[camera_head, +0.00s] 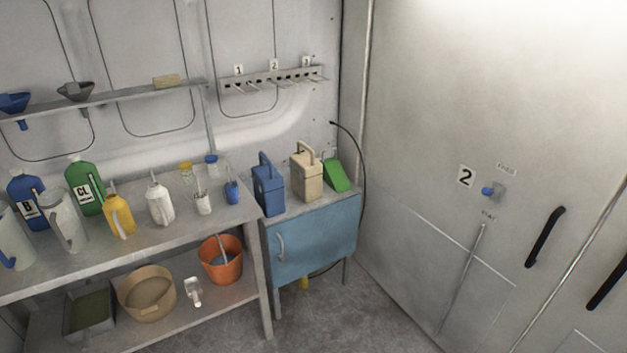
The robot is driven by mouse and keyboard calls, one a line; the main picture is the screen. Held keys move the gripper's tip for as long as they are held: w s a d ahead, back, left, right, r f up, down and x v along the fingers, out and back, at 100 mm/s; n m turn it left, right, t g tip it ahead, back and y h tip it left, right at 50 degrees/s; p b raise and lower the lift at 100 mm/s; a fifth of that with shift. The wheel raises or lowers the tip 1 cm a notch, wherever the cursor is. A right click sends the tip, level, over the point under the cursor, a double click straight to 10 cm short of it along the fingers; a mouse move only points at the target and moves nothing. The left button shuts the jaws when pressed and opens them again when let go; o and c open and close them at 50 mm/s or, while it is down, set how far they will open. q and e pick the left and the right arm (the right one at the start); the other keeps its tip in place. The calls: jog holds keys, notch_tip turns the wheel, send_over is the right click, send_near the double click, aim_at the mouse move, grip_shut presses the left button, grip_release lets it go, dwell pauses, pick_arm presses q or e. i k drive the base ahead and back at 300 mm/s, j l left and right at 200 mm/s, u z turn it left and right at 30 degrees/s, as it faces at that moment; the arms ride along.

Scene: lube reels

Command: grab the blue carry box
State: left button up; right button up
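The blue carry box (268,190) stands upright on top of the light blue cabinet (312,240), near its left end. It has a raised blue handle on top. A similar beige carry box (306,175) stands to its right, and a green box (336,174) leans or sits tilted at the cabinet's right end. Neither of my grippers shows in the head view.
A grey workbench (235,216) left of the cabinet holds jugs, a yellow bottle (119,216), a white bottle (160,203) and small cups. An orange bucket (221,262) sits on its lower shelf. A black hose (362,160) hangs right of the cabinet. Floor in front is clear.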

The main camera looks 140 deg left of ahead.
aim_at(268, 182)
jog(key=u, duration=4.8)
